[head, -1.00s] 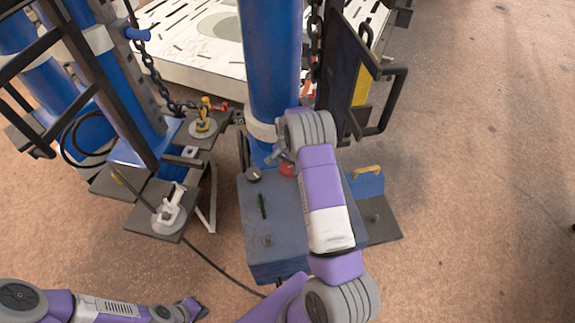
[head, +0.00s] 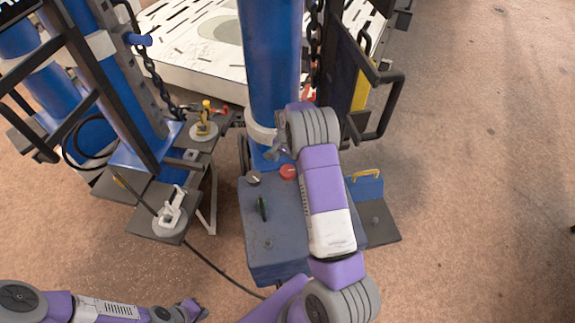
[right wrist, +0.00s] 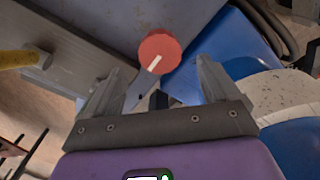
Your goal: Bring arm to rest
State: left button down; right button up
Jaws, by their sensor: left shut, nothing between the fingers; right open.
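My left gripper (head: 200,308) is at the bottom left of the head view, over the floor, shut and empty. My right gripper (head: 279,151) is above the back edge of the blue-grey box, near the blue column. Its wrist partly hides the fingers in the head view. In the right wrist view the right gripper (right wrist: 158,88) is open, with its two fingers apart and nothing held. The red knob (head: 289,172) on the box shows beyond the fingertips in the right wrist view (right wrist: 160,52), apart from them as far as I can see.
The box (head: 283,243) also carries a dark knob (head: 253,178) and a dark green handle (head: 263,208). Blue column (head: 270,70) and black frame (head: 375,100) stand close by. Clamps sit on plates at left; a cable crosses the floor. Open floor lies right.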

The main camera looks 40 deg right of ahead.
jog(key=shift+r, duration=1.35)
